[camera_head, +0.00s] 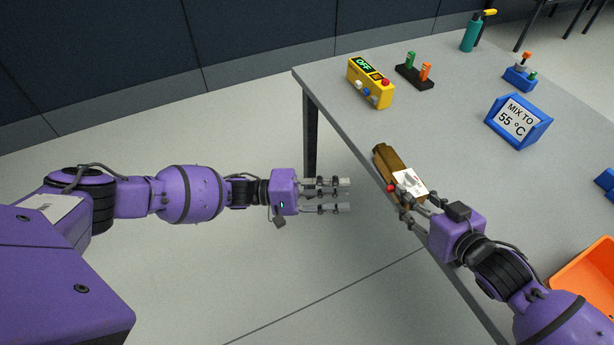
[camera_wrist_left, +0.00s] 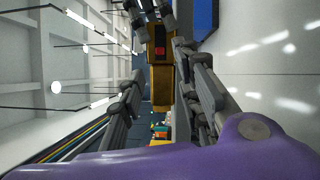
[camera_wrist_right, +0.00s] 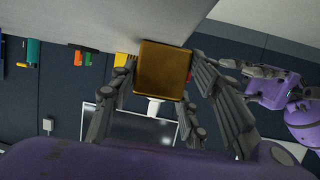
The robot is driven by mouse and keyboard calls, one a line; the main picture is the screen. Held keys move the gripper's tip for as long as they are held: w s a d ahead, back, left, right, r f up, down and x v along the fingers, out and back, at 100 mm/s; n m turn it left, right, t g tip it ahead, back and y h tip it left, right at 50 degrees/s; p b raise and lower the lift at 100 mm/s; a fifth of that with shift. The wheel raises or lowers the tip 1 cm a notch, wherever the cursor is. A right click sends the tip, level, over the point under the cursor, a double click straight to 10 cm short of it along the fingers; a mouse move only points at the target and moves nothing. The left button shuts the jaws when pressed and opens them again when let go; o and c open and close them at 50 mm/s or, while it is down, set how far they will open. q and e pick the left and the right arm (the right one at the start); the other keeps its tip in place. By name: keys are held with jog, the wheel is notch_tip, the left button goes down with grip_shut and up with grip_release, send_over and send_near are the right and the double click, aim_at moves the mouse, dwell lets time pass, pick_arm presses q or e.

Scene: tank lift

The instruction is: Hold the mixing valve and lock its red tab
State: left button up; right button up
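The mixing valve is a brass-brown block (camera_head: 388,158) with a white dial plate (camera_head: 411,184), at the table's near left edge in the head view. Its red tab (camera_head: 391,188) sticks out on the side facing my left gripper. The tab also shows as a red square in the left wrist view (camera_wrist_left: 159,50). My right gripper (camera_head: 410,208) is shut on the valve; its fingers flank the brass end (camera_wrist_right: 162,70) in the right wrist view. My left gripper (camera_head: 345,195) is open and empty, left of the valve and apart from it, pointing towards it.
The grey table (camera_head: 460,150) bears a yellow box reading OFF (camera_head: 370,82), a dark stand with green and orange handles (camera_head: 415,76), a blue sign reading MIX TO 55 °C (camera_head: 518,121), a small blue fixture (camera_head: 520,78), a teal bottle (camera_head: 470,34) and an orange bin (camera_head: 585,280).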

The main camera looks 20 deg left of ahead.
pick_arm(q)
jog(key=shift+w+r, duration=0.1)
pick_arm(e)
jog(key=c, duration=0.8)
pick_arm(q)
jog(key=shift+c, duration=1.1)
pick_arm(e)
jog(key=shift+c, duration=0.3)
pick_arm(q)
jog(key=shift+s+f+n, duration=0.4)
jog(key=shift+s+f, duration=0.7)
jog(key=shift+f, duration=0.05)
jog(key=c, duration=0.6)
jog(key=s+n+t, duration=0.1)
jog(key=s+d+n+t, duration=0.1)
jog(key=t, duration=0.1)
jog(key=s+d+n+t, duration=0.1)
jog(key=n+t, duration=0.1)
jog(key=shift+s+d+r+y, duration=0.1)
jog(key=shift+s+d+y, duration=0.1)
jog(key=shift+d+y, duration=0.1)
grip_shut()
jog(key=w+a+r+t+y, duration=0.3)
jog(key=w+a+t+y, duration=0.1)
jog(key=y, duration=0.3)
jog(key=shift+w+a+n+t, duration=0.15)
jog(key=shift+w+n+t, duration=0.15)
jog(key=shift+w+n, duration=0.15)
